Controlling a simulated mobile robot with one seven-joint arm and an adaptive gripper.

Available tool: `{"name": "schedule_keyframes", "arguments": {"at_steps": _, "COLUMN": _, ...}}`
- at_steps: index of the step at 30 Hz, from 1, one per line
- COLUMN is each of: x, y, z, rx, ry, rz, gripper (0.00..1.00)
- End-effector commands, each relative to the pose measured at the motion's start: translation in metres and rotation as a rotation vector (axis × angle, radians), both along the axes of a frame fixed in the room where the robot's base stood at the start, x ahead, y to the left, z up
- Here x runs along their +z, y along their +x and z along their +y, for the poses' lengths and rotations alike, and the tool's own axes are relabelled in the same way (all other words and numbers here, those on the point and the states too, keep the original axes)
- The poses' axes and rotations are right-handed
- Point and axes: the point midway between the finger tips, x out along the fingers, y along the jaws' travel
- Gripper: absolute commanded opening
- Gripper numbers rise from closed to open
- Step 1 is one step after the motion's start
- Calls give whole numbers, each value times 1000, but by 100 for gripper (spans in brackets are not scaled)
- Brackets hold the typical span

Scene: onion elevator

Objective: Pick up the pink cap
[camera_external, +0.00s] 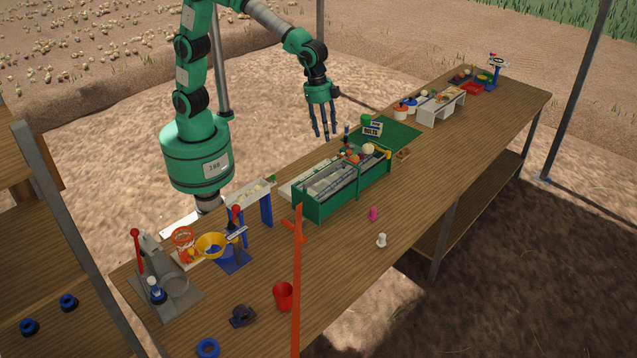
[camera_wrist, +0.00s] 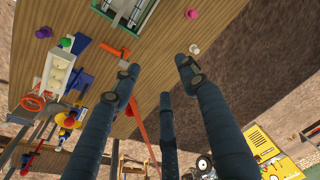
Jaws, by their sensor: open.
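The small pink cap (camera_external: 373,214) stands on the wooden table, right of the green bin and near the table's front edge. It also shows in the wrist view (camera_wrist: 191,13), near the top edge. My gripper (camera_external: 325,136) hangs above the far side of the table, behind the green bin, with its three long dark fingers pointing down. In the wrist view my gripper (camera_wrist: 158,78) is open, its fingers spread with nothing between them. The pink cap is well apart from the fingers.
A white piece (camera_external: 381,240) stands close to the pink cap, nearer the edge. The long green bin (camera_external: 312,210) lies between my gripper and the cap. A red cup (camera_external: 283,295) and a thin orange upright (camera_external: 298,275) are at front left. The table right of the cap is clear.

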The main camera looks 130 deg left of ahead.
Motion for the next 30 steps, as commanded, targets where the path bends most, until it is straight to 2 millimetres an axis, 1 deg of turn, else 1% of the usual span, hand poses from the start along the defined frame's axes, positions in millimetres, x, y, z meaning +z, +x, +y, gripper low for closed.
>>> {"name": "schedule_keyframes", "arguments": {"at_steps": 1, "x": -10, "y": 10, "z": 7, "rx": -4, "ry": -1, "rz": 12, "gripper": 44}}
{"name": "schedule_keyframes", "arguments": {"at_steps": 6, "x": -39, "y": 39, "z": 28, "rx": -21, "ry": 0, "rz": 40, "gripper": 44}}
{"name": "schedule_keyframes", "arguments": {"at_steps": 11, "x": -71, "y": 64, "z": 48, "rx": -38, "ry": -2, "rz": 68, "gripper": 44}}
{"name": "schedule_keyframes", "arguments": {"at_steps": 15, "x": -102, "y": 84, "z": 67, "rx": -52, "ry": -5, "rz": 91, "gripper": 44}}
{"name": "schedule_keyframes", "arguments": {"at_steps": 20, "x": -139, "y": 103, "z": 88, "rx": -69, "ry": -10, "rz": 116, "gripper": 44}}
{"name": "schedule_keyframes", "arguments": {"at_steps": 24, "x": -174, "y": 117, "z": 106, "rx": -85, "ry": -14, "rz": 140, "gripper": 44}}
{"name": "schedule_keyframes", "arguments": {"at_steps": 30, "x": -223, "y": 131, "z": 129, "rx": -104, "ry": -21, "rz": 167, "gripper": 44}}
